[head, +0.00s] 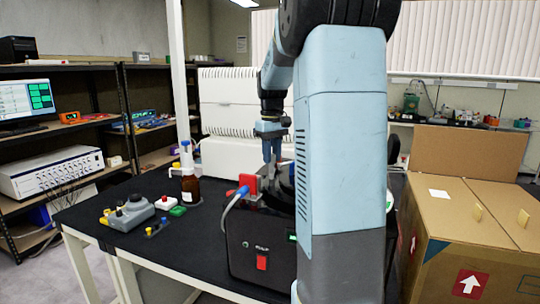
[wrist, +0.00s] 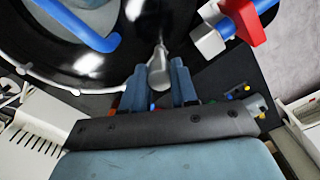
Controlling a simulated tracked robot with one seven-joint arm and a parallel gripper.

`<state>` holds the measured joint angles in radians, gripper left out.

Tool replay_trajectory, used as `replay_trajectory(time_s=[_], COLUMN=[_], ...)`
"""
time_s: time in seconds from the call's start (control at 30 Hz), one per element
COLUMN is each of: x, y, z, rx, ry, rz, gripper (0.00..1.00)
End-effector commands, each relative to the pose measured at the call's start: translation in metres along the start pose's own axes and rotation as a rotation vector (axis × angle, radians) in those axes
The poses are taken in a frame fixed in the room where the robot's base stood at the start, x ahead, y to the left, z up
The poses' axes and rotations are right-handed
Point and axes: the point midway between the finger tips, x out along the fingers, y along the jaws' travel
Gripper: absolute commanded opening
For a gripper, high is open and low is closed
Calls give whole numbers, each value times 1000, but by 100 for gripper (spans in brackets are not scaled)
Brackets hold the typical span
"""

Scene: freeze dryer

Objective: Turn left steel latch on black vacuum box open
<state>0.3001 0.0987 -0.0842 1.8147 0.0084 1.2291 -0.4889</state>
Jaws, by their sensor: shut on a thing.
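The black vacuum box (head: 262,240) stands on the dark bench with a red switch on its front. In the wrist view its glossy black round top (wrist: 45,45) fills the upper left. A steel latch (wrist: 159,62) stands at the edge of that top, its rounded end between my two blue-grey fingers. My gripper (wrist: 158,80) is shut on the latch. In the head view my gripper (head: 272,160) points down just above the box's back part; the latch is hidden there.
A red valve piece (head: 248,184) with a hose is beside the gripper, and also at the wrist view's upper right (wrist: 240,18). A blue bar (wrist: 85,30) lies over the top. A brown bottle (head: 190,188) stands left; cardboard boxes (head: 470,215) stand right.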

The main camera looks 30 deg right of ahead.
Motion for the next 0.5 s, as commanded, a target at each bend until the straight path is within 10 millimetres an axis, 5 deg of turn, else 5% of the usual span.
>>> replay_trajectory(time_s=[0.23,0.27,0.5], x=[-2,-2,-1], y=[1,1,0], z=[-2,-2,-1], rx=[0,0,0], ry=[7,7,4], rz=[4,3,2], gripper=[0,29,52])
